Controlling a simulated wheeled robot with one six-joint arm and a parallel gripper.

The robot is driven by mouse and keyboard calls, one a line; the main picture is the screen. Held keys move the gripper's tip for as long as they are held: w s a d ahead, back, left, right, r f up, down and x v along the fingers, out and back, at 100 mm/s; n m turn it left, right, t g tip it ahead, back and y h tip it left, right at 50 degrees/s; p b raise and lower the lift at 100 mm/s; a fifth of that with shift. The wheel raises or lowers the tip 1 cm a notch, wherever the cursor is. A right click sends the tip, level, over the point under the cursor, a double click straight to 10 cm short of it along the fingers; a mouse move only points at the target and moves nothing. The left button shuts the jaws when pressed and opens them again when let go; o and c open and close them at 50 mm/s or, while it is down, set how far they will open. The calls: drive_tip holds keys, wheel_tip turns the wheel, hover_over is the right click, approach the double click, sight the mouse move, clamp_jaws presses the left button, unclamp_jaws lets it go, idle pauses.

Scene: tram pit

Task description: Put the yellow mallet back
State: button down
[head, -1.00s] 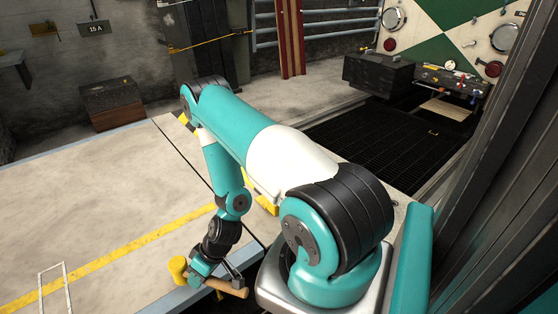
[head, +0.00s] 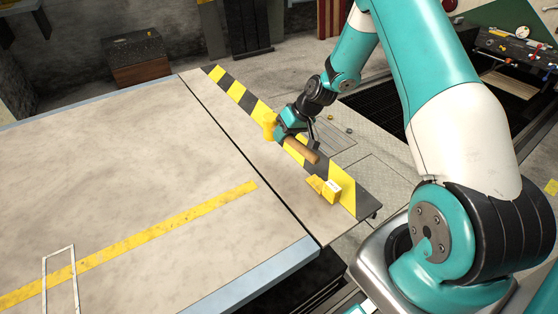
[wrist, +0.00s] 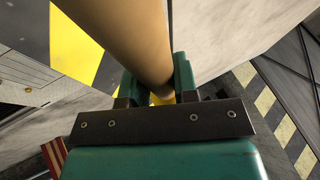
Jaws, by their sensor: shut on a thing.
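The yellow mallet shows in the head view, with its yellow head (head: 269,128) to the left and its bare wooden handle (head: 303,151) pointing to the lower right. My gripper (head: 287,138) is shut on the handle close to the head. The mallet is over or near the black-and-yellow striped edge; its height above it I cannot tell. In the wrist view the handle (wrist: 118,38) runs between the fingers, with a little of the yellow head (wrist: 163,99) behind them.
A yellow block with a white face (head: 330,188) sits on the plate by the striped edge (head: 345,190). The broad pale deck (head: 130,170) to the left is clear, with a white outlined frame (head: 58,280). A dark bench with tools (head: 515,50) stands at far right.

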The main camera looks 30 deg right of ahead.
drive_tip(key=w+d+r+b, duration=0.2)
drive_tip(key=r+b, duration=0.1)
drive_tip(key=r, duration=0.3)
drive_tip(key=w+d+r+b, duration=0.2)
drive_tip(key=w+d+r, duration=0.1)
drive_tip(key=r, duration=0.2)
drive_tip(key=shift+m, duration=0.4)
drive_tip(key=f+b, duration=0.1)
drive_tip(key=f, duration=0.5)
drive_tip(key=f+b, duration=0.1)
drive_tip(key=f, duration=1.2)
drive_tip(key=shift+s+a+f+b, duration=0.15)
drive_tip(key=shift+s+b, duration=0.1)
drive_tip(key=shift+b, duration=0.15)
drive_tip(key=shift+f, duration=0.1)
drive_tip(key=c, duration=0.9)
unclamp_jaws()
drive_tip(key=shift+f, duration=0.1)
